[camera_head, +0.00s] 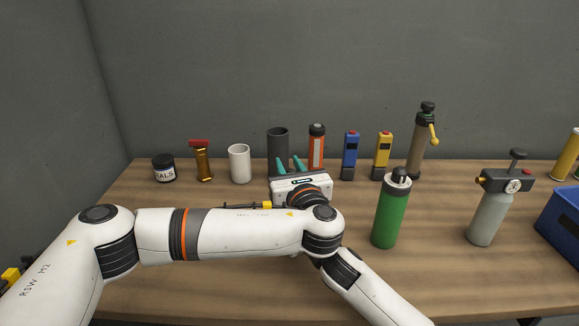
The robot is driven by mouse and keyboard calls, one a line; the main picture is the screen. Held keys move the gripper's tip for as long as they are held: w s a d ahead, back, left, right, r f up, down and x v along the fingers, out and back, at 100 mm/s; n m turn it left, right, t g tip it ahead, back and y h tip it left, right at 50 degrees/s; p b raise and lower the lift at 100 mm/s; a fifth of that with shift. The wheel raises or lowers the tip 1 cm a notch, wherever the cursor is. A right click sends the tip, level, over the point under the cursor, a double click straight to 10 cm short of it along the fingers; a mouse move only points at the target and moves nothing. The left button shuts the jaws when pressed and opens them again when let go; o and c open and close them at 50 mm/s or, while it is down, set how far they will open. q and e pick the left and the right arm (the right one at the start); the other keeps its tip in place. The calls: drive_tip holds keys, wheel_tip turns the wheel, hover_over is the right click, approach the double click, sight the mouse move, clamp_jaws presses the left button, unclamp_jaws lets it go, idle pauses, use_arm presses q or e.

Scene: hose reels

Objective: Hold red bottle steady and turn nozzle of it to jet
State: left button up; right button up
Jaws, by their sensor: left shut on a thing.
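A slim orange-red bottle (317,148) with a pale front panel and a dark cap stands upright at the back of the table, right of a dark grey cup. Its lowest part is close behind my gripper. No jet mark or nozzle setting can be read on it. My left gripper (289,164) has a white body and two teal fingers pointing away, in front of the dark grey cup and left of the orange-red bottle. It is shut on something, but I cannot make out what. My right gripper is not in view.
The back row holds a dark jar (164,168), amber bottle (204,165), white cup (239,164), dark grey cup (277,139), blue item (350,155), yellow item (382,154) and brown sprayer (418,150). A green bottle (390,216), grey bottle (488,216) and blue bin (562,222) stand right.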

use_arm(q)
drive_tip(key=n+g+y, duration=0.1)
drive_tip(key=y, duration=0.1)
drive_tip(key=n+g+y, duration=0.1)
drive_tip(key=n+y, duration=0.1)
drive_tip(key=y, duration=0.1)
drive_tip(key=shift+s+a+n, duration=0.15)
drive_tip(key=shift+a+n, duration=0.05)
drive_tip(key=shift+n, duration=0.1)
drive_tip(key=shift+n+g+y, duration=0.6)
drive_tip(key=shift+g+y, duration=0.2)
drive_tip(key=shift+s+a+r+n+g+y, duration=0.1)
drive_tip(key=shift+n+g+y, duration=0.5)
drive_tip(key=shift+g+y, duration=0.1)
drive_tip(key=shift+s+a+n+g+y, duration=0.1)
drive_tip(key=shift+n+g+y, duration=0.5)
drive_tip(key=shift+g, duration=0.1)
drive_tip(key=o, duration=1)
wheel_tip(320, 180, up, 10)
drive_tip(key=shift+f, duration=0.1)
